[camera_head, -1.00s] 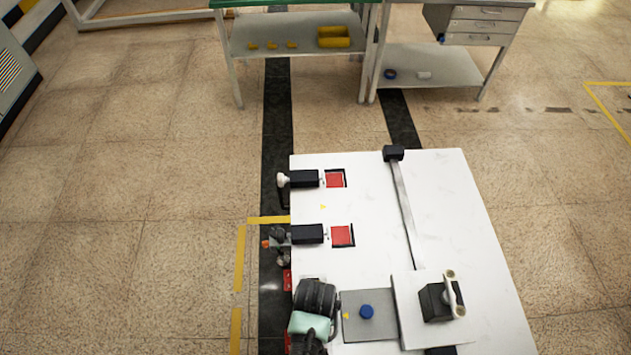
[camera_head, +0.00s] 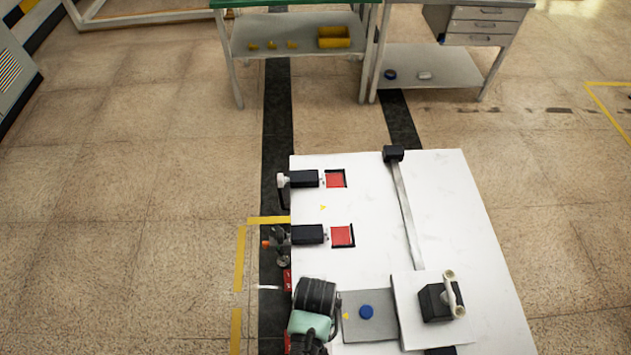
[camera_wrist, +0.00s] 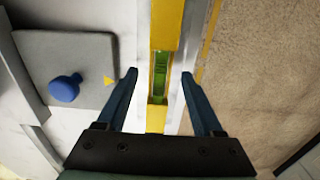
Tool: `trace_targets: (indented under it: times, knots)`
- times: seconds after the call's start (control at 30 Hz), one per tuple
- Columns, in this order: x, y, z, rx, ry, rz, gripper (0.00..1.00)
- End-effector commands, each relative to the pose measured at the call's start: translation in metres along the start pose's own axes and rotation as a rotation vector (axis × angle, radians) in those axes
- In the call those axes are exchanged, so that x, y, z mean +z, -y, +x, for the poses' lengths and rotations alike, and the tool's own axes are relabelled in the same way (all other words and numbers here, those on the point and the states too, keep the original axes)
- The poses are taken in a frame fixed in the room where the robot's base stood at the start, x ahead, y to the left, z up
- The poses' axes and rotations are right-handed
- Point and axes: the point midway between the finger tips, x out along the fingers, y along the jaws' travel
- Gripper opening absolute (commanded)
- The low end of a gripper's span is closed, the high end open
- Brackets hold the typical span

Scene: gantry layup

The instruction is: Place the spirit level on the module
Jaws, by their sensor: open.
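The spirit level, a yellow bar with a green vial (camera_wrist: 160,75), runs up the middle of the wrist view along the pale table's edge. My gripper (camera_wrist: 160,77) is open, with one dark finger on each side of the bar; contact with it cannot be made out. In the head view my arm covers the table's lower left, and I cannot make out the level there. A white block with a black box and pale handle (camera_head: 405,303) sits on the table at lower right; I cannot tell whether it is the module.
A grey plate (camera_head: 382,325) with a blue knob (camera_head: 366,311) lies between my arm and the white block. Two black clamps with red pads (camera_head: 342,236) line the table's left side. A rail (camera_head: 405,215) crosses the white table (camera_head: 455,210). A workbench stands behind.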

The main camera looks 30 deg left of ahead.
Motion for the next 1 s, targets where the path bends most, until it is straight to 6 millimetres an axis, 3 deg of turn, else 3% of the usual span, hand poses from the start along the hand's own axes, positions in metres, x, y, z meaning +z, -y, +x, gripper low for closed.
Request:
trace_targets:
  times: [0.3, 0.5, 0.9, 1.0]
  knots:
    - [-0.001, 0.0, -0.065, 0.001, -0.004, 0.0, 0.68]
    - [-0.001, 0.0, -0.097, 0.001, -0.003, 0.0, 0.68]
    - [0.0, 0.0, -0.109, 0.001, -0.001, 0.0, 0.68]
    - [-0.013, -0.007, -0.117, 0.015, -0.048, 0.012, 0.68]
